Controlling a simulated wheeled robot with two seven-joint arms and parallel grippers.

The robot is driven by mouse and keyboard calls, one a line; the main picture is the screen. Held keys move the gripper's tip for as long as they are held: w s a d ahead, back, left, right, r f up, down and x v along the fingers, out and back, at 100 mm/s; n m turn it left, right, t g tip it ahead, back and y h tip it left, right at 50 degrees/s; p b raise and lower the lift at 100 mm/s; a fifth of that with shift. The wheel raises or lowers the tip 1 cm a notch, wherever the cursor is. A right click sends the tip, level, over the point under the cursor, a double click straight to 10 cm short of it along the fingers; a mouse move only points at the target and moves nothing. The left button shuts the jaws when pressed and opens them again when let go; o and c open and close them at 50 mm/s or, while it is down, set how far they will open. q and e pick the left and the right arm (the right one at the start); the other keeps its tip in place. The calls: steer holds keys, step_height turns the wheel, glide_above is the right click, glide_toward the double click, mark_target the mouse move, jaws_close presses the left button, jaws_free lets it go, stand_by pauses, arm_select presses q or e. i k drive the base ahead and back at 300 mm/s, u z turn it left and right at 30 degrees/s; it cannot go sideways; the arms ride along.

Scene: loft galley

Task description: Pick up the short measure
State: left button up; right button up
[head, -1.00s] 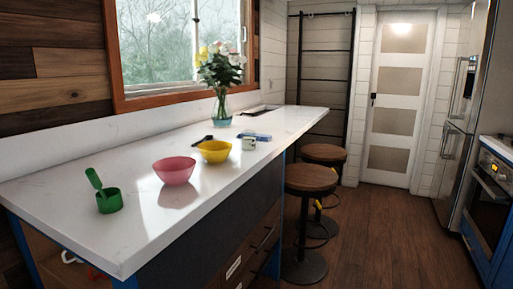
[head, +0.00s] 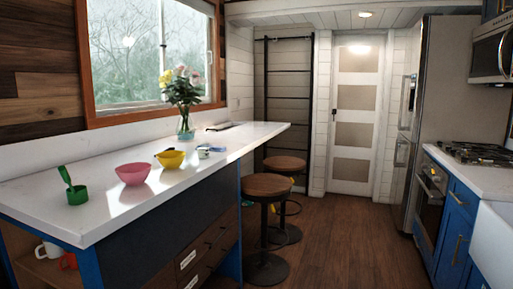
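A short green measuring cup (head: 77,195) stands on the white counter (head: 110,220) near its left front end. A green handle (head: 65,175) sticks up from it and leans to the left. I cannot tell whether the handle belongs to the cup or to a separate utensil in it. Neither of my grippers is in the head view.
On the counter are a pink bowl (head: 133,174), a yellow bowl (head: 171,159), a small light cup (head: 203,151) and a flower vase (head: 185,126). Two stools (head: 267,187) stand at its right side. Mugs (head: 50,251) sit on a shelf below. The wooden floor (head: 330,245) is open.

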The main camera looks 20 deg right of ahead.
mark_target(203, 146)
steer(key=z, duration=0.8)
steer(key=i, duration=2.55)
steer(key=u, duration=1.55)
steer(key=i, duration=0.35)
steer(key=u, duration=0.35)
